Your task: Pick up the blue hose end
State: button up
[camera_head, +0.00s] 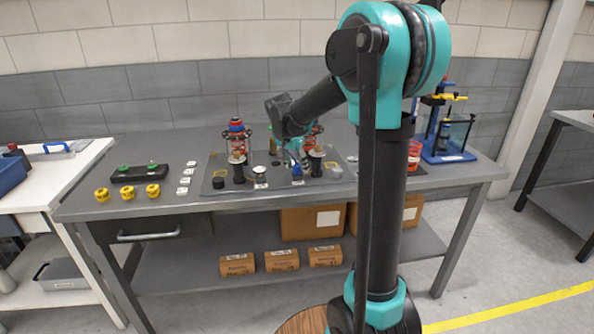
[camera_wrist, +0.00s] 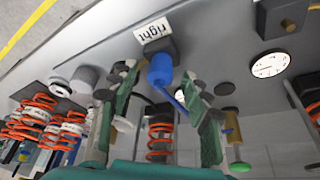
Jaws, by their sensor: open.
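The blue hose end (camera_wrist: 160,72) shows in the wrist view as a short blue cylinder against a dark holder, beside a white label reading "right" (camera_wrist: 153,30). A thin blue hose appears to run from it toward the right finger. My gripper (camera_wrist: 160,86) is open, with one green-padded finger on each side of the hose end. No contact with it can be made out. In the head view the small blue hose end (camera_head: 297,170) is on the dark mat (camera_head: 222,185), just below my gripper (camera_head: 296,157). The fingertips are hard to make out there.
Orange-sprung parts (camera_wrist: 160,135) are close to the gripper in the wrist view. A gauge (camera_wrist: 269,64) and dark block (camera_wrist: 285,15) are at right. Several yellow knobs (camera_head: 128,192) sit on the bench (camera_head: 100,208). A blue stand (camera_head: 447,150) is at its right end.

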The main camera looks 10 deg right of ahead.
jog(key=shift+w+d+f, duration=0.1)
jog(key=shift+f, duration=0.25)
jog(key=shift+c, duration=0.3)
grip_shut()
jog(key=shift+r, duration=0.2)
